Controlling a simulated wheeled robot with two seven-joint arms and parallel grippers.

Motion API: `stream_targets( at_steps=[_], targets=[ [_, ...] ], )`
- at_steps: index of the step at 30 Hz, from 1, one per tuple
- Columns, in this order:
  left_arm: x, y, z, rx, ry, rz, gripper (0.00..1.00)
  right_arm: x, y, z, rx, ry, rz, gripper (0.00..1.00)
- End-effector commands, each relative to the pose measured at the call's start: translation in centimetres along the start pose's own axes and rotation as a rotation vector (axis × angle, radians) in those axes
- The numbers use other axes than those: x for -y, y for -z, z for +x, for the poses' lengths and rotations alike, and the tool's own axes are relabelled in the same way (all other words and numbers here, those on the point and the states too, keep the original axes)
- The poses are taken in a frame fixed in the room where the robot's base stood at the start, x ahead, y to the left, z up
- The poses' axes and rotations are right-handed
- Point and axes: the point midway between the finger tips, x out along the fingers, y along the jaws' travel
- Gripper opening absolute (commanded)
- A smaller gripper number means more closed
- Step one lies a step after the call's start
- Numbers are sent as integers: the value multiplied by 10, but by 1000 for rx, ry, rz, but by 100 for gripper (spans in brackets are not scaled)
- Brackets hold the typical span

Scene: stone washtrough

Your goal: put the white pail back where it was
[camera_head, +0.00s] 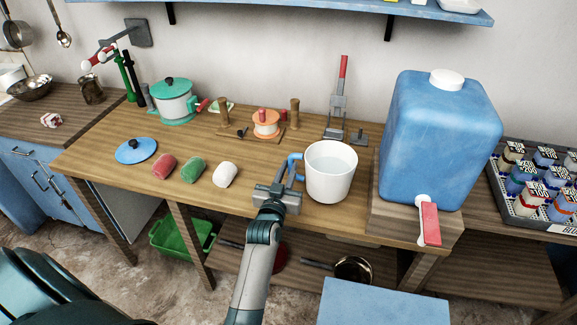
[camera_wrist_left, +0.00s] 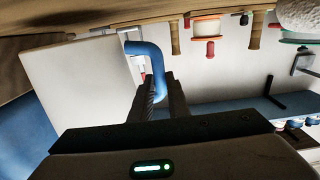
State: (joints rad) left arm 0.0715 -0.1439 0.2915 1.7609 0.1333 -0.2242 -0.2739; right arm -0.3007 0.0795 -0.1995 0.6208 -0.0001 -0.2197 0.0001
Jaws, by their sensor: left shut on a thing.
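The white pail (camera_head: 330,173) with a blue side handle (camera_head: 294,168) is upright at the front of the wooden table (camera_head: 110,160), left of the blue water tank (camera_head: 437,140). My left gripper (camera_head: 284,186) is shut on the handle, at the pail's left side. The left wrist view, turned over, shows the pail wall (camera_wrist_left: 85,85) and the handle (camera_wrist_left: 156,65) between my fingers (camera_wrist_left: 160,92). I cannot tell whether the pail's base touches the table. What is inside it is unclear. My right gripper is not in view.
The tank stands on a wooden block, its red-handled tap (camera_head: 430,222) at the front edge. Red, green and white rolls (camera_head: 194,169) and a blue lid (camera_head: 136,151) lie to the left. A spool (camera_head: 266,124) and a metal stand (camera_head: 340,110) are behind.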

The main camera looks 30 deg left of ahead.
Motion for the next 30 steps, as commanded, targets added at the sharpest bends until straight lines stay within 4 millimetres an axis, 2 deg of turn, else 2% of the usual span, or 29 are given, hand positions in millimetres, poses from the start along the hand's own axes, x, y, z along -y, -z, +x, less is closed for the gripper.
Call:
stream_targets(
  at_steps=[8,21,22,24,30],
  targets=[
    [1,-22,1,-8,1,-2,0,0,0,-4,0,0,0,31],
    [0,-26,1,-8,1,-3,0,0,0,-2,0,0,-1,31],
    [1,-30,0,1,0,0,20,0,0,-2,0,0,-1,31],
    [1,-30,0,1,0,1,34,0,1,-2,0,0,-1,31],
    [1,-30,0,1,0,1,34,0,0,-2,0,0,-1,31]
  ],
)
